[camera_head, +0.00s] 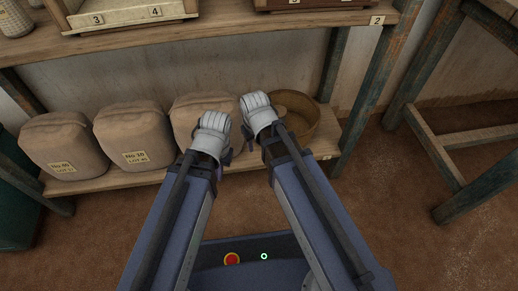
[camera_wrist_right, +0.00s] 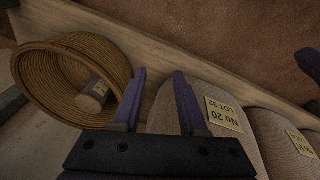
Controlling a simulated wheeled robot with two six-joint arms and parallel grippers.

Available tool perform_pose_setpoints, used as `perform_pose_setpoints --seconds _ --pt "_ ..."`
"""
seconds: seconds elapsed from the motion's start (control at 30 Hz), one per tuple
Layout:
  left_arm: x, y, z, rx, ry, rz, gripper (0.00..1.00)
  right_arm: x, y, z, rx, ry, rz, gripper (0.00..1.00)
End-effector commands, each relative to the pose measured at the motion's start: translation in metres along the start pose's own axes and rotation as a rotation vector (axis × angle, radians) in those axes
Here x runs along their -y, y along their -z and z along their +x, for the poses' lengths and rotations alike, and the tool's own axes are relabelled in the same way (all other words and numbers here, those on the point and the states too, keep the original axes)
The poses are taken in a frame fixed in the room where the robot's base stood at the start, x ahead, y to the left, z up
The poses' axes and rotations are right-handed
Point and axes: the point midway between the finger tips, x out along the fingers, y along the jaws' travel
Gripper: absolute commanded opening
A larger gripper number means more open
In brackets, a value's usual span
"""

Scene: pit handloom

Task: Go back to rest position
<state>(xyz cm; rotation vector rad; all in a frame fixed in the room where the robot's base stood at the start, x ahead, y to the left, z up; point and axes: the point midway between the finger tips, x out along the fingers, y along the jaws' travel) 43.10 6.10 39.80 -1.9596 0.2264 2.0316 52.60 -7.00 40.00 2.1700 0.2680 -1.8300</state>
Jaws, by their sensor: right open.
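My two arms reach forward side by side in the head view. My left gripper (camera_head: 226,160) is in front of the lower shelf, near the third sack; its fingers are mostly hidden, so I cannot tell whether they are open. My right gripper (camera_head: 250,143) is just right of it, near the basket. In the right wrist view my right gripper (camera_wrist_right: 160,72) has its two dark purple fingers apart with nothing between them.
Labelled sacks (camera_head: 132,137) and a round woven basket (camera_head: 322,128) stand on the lower shelf (camera_head: 110,181). The basket holds a cylindrical item (camera_wrist_right: 93,96). The upper shelf (camera_head: 215,37) carries numbered trays. A wooden frame (camera_head: 455,165) stands at right. Floor between is clear.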

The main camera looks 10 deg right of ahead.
Motion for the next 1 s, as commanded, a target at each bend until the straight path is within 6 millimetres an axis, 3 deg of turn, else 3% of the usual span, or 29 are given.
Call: perform_pose_setpoints --seconds 0.03,0.1,0.23,1.0 --pt "0.000 0.000 0.000 0.000 0.000 0.000 0.00 0.016 -0.031 -0.005 0.057 0.004 -0.008 0.42" --pt "0.000 0.000 0.000 0.000 0.000 0.000 0.00 0.029 -0.058 -0.009 0.125 0.004 -0.008 0.42" --pt "0.000 0.000 0.000 0.000 0.000 0.000 0.00 0.040 -0.084 -0.015 0.197 0.001 -0.005 0.42" --pt "0.000 0.000 0.000 0.000 0.000 0.000 0.00 0.040 -0.085 -0.015 0.205 0.001 -0.003 0.42"
